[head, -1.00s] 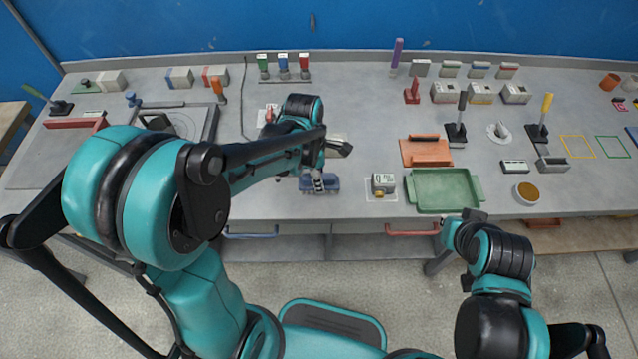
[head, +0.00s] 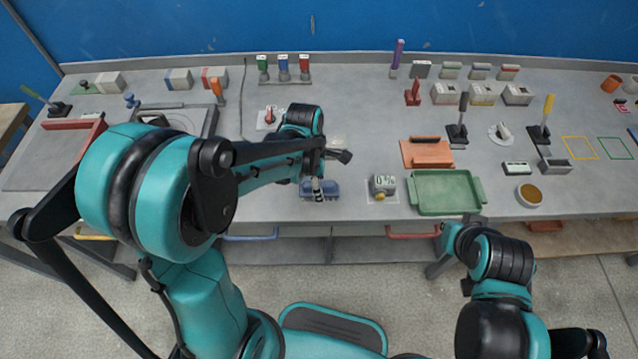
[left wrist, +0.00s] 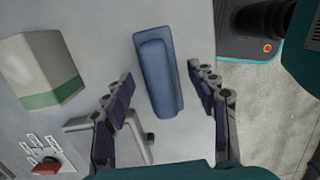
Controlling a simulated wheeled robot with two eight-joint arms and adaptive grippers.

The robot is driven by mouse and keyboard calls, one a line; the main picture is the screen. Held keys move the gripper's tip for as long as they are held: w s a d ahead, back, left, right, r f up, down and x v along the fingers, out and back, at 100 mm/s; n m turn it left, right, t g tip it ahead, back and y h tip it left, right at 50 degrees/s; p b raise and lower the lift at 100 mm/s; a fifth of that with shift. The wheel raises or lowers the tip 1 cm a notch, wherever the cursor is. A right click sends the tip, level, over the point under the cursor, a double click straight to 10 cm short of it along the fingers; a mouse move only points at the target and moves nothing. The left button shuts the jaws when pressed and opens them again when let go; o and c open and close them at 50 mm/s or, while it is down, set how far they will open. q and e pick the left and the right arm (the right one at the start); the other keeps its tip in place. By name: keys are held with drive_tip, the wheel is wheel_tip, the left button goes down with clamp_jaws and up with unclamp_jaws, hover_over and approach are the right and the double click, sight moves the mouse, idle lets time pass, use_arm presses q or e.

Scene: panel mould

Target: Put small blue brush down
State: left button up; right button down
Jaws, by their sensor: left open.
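A blue block-like thing, which I take for the small blue brush (left wrist: 158,75), lies on the grey bench top near its front edge. In the head view the brush (head: 331,190) is partly covered by my left gripper (head: 318,188). In the left wrist view my left gripper (left wrist: 160,82) is open, with one finger on each side of the brush. I cannot tell whether either finger touches it. My right gripper (head: 464,218) is by the bench's front edge, below the green tray (head: 446,208); its jaws are too small to read.
The terracotta plate (head: 427,155) is behind the green tray. In the left wrist view a white and green block (left wrist: 50,75) and a red switch (left wrist: 46,165) are on the left. The bench edge is close.

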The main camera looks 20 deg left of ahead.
use_arm(q)
wheel_tip(320, 180, up, 11)
drive_tip(key=a+p, duration=0.1)
drive_tip(key=p, duration=0.3)
drive_tip(key=s+a+r+m+t, duration=0.2)
drive_tip(key=s+m, duration=0.3)
drive_tip(key=m, duration=0.5)
drive_tip(key=s+a+r+m+t+y, duration=0.1)
drive_tip(key=s+r+m+t, duration=0.2)
drive_tip(key=m, duration=0.8)
drive_tip(key=shift+s+a+t, duration=0.35)
drive_tip(key=shift+s+t, duration=0.55)
drive_tip(key=shift+s, duration=0.25)
wheel_tip(320, 180, down, 3)
drive_tip(key=b, duration=0.3)
drive_tip(key=shift+f, duration=0.15)
drive_tip(key=shift+o, duration=0.5)
